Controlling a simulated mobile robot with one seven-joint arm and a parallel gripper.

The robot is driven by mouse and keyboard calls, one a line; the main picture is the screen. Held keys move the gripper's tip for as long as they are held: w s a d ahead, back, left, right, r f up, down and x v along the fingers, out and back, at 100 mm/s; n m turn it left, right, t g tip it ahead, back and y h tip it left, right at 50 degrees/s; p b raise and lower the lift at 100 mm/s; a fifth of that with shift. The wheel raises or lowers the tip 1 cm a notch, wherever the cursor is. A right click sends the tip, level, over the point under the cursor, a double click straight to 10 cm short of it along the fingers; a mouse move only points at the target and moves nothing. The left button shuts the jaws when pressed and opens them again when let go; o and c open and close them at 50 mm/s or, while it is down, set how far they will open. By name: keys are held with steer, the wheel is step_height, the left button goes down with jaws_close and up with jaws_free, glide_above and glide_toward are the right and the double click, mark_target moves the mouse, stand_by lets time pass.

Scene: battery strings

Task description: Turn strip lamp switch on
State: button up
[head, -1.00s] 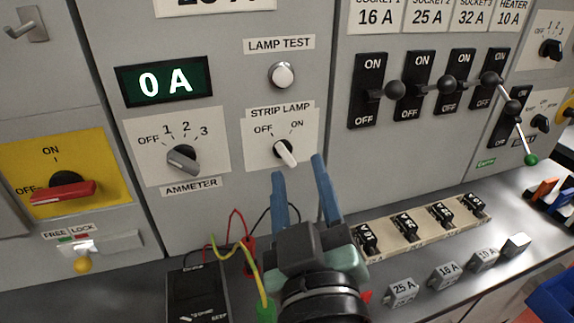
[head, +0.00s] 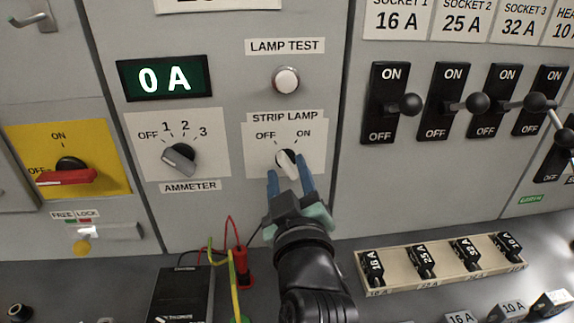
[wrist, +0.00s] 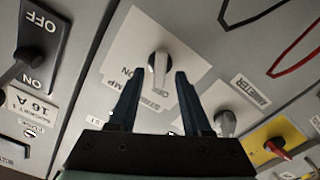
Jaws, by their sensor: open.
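The strip lamp switch (head: 287,161) is a white bar knob on a dark round base, set in a white label plate (head: 255,158) marked OFF and ON. The bar is tilted, its upper end toward OFF at the upper left and its lower end toward the lower right. My gripper (head: 287,166) is open, its two blue fingers on either side of the lower part of the knob. In the wrist view the knob (wrist: 159,72) shows between and just beyond the fingertips (wrist: 157,80). I cannot tell whether either finger touches it.
The lamp test button (head: 286,80) is above the switch and the ammeter knob (head: 179,159) is to its left. Black breaker levers (head: 409,104) stick out on the right. Below are a meter (head: 182,294) with leads and a fuse rack (head: 440,266).

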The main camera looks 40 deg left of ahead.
steer(key=shift+w+a, duration=0.45)
steer(key=shift+a, duration=0.05)
jaws_close()
